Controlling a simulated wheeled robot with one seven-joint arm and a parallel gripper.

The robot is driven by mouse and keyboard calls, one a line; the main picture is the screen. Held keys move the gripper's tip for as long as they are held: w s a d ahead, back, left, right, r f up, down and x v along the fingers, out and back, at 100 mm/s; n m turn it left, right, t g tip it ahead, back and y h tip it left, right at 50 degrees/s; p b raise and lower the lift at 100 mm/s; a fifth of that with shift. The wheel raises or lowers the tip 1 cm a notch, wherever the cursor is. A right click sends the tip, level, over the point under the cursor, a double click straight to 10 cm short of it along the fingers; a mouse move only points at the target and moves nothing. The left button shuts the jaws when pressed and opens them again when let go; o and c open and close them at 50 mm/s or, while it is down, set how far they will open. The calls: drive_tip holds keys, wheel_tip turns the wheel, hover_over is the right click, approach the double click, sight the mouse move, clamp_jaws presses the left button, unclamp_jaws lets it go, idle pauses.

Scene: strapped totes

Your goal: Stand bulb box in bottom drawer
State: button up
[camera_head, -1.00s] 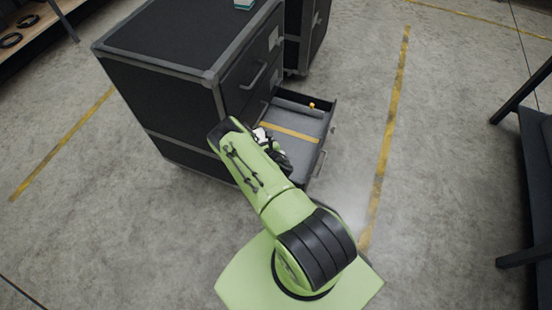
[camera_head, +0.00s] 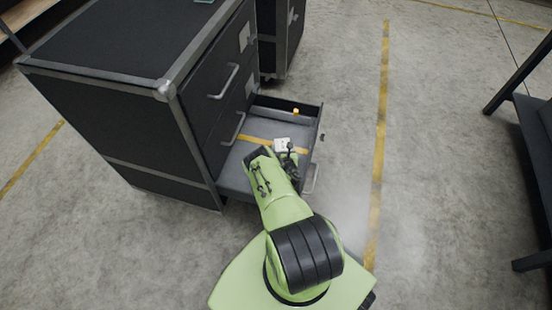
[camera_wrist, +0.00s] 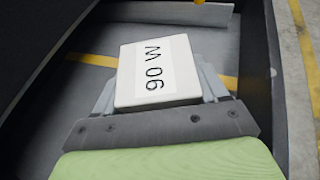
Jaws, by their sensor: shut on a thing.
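In the head view the white box (camera_head: 282,144) shows at the end of my arm, over the open bottom drawer (camera_head: 317,135). The drawer has a grey floor with a yellow strap or stripe across it. The wrist view shows this drawer floor (camera_wrist: 60,110) around the box. I cannot tell whether the box touches the floor.
A small orange-yellow item (camera_head: 296,112) is near the drawer's back end, by a low grey divider (camera_wrist: 170,12). The black cabinet (camera_head: 120,110) rises on the left with upper drawers closed. A dark shelf or table frame (camera_head: 535,150) stands at right. Floor between is clear.

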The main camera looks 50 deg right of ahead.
drive_tip(key=shift+f+b, duration=0.75)
drive_tip(key=shift+f, duration=1.6)
drive_tip(key=o, duration=1.1)
drive_tip(key=shift+f, duration=0.1)
drive_tip(key=shift+a, duration=0.1)
